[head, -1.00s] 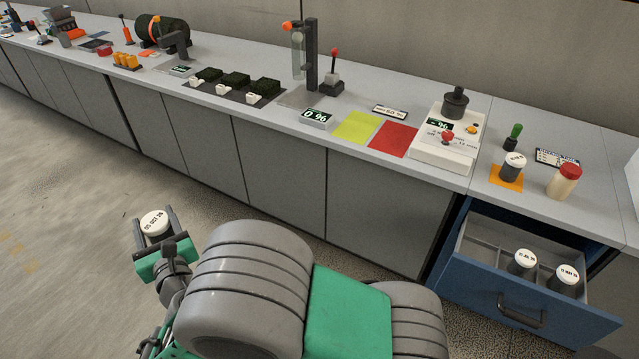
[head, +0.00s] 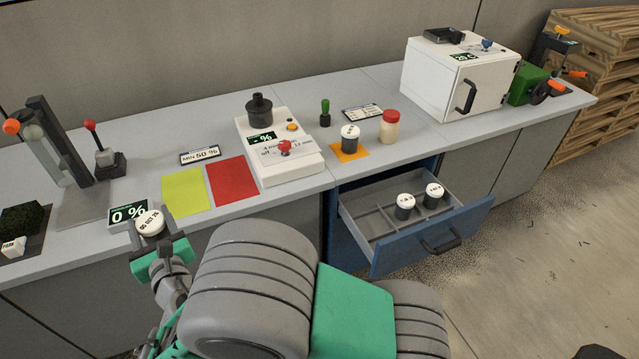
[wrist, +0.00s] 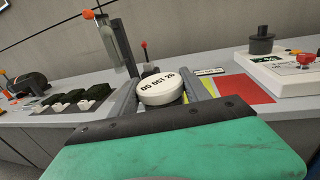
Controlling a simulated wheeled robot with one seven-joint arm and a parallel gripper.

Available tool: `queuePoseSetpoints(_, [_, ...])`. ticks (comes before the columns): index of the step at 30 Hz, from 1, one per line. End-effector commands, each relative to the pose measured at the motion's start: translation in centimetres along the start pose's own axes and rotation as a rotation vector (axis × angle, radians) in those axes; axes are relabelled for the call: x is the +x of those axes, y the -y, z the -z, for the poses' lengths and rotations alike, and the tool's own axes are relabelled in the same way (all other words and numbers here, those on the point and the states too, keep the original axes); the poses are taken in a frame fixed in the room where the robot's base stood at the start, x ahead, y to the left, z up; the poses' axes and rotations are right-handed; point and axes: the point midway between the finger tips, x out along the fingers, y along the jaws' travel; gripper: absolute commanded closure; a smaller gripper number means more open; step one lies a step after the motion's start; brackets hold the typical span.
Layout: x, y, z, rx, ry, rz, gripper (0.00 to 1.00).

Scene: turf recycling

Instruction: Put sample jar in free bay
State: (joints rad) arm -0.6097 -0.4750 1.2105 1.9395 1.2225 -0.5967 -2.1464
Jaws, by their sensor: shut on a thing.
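A sample jar with a white lid (head: 150,222) marked with an OCT 26 date is held between the fingers of my gripper (head: 155,236), in front of the counter's front edge. The wrist view shows the same lid (wrist: 160,89) between both fingers. The open blue drawer (head: 424,245) has a grey divided inside.
Another white-lidded jar (head: 349,138) stands on an orange pad, beside a red-lidded jar (head: 390,126). A white tester (head: 280,146), a yellow mat (head: 186,192) and a red mat (head: 233,181) lie on the counter. A white cabinet (head: 440,80) stands at the right.

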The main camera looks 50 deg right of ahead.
Motion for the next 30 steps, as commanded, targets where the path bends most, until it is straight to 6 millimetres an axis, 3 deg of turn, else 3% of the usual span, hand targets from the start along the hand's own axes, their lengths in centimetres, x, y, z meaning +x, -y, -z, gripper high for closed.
queuePoseSetpoints(5, [0.2, 0.8, 1.6, 0.008, 0.01, 0.032, 0.99])
queuePoseSetpoints(13, [1.0, 5.7, 2.3, 0.004, 0.013, 0.136, 0.99])
queuePoseSetpoints(23, [4.8, 17.7, 0.4, -0.02, 0.013, 0.395, 0.99])
queuePoseSetpoints(26, [5.7, 22.5, 0.3, -0.024, 0.011, 0.487, 0.99])
queuePoseSetpoints(30, [6.1, 31.3, 0.5, -0.026, 0.009, 0.643, 0.99])
